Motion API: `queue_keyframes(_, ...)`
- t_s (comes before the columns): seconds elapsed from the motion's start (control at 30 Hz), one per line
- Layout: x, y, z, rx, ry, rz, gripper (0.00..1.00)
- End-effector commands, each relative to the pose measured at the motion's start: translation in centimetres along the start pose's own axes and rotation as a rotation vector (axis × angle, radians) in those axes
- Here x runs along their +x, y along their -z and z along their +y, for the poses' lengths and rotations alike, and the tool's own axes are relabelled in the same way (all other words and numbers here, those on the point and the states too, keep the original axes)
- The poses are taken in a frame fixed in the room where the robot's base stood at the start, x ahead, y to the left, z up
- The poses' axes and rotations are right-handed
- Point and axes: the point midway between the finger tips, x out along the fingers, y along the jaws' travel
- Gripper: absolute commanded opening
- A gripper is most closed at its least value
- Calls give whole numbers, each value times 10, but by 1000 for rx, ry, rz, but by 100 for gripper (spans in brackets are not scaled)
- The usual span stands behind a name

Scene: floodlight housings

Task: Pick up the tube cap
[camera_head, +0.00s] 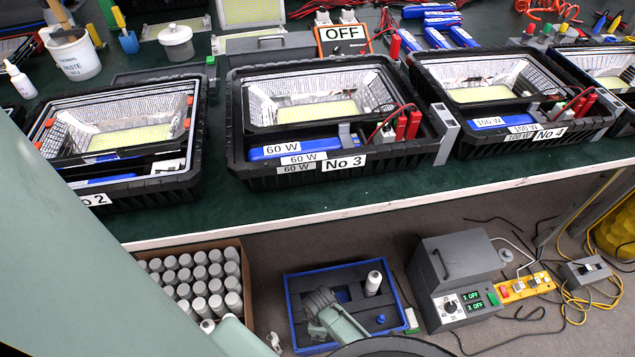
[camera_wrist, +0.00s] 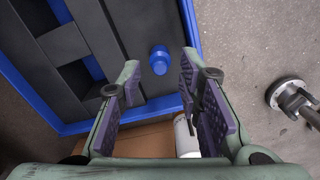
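The tube cap is a small blue round piece (camera_wrist: 159,60) on the dark floor of a blue-rimmed tray (camera_wrist: 20,88). In the head view the cap (camera_head: 381,319) shows as a small blue spot near the tray's (camera_head: 290,312) front right. My gripper (camera_wrist: 160,78) is open, with its purple-padded fingers on either side of the cap in the wrist view and nothing between them. How high it is above the cap is hard to tell. In the head view my gripper (camera_head: 319,302) is over the tray's left part, its fingertips not clearly visible.
A white tube (camera_head: 373,283) stands in the tray. A cardboard box (camera_head: 246,278) of several capped tubes stands left of the tray. A grey control box (camera_head: 452,279) stands to the right. The workbench (camera_head: 230,222) with black crates is behind.

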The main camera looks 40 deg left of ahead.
Motion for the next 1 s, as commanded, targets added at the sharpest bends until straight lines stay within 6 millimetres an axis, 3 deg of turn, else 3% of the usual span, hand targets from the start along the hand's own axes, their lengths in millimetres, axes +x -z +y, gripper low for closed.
queue_keyframes(0.17, 12, 2, 0, -2, 0, 1, 32)
queue_keyframes(0.5, 54, 8, -1, -1, 0, 0, 32)
queue_keyframes(0.8, 58, 8, -1, 1, -2, 1, 32)
queue_keyframes(1.0, 58, 8, -1, 1, -2, 1, 19)
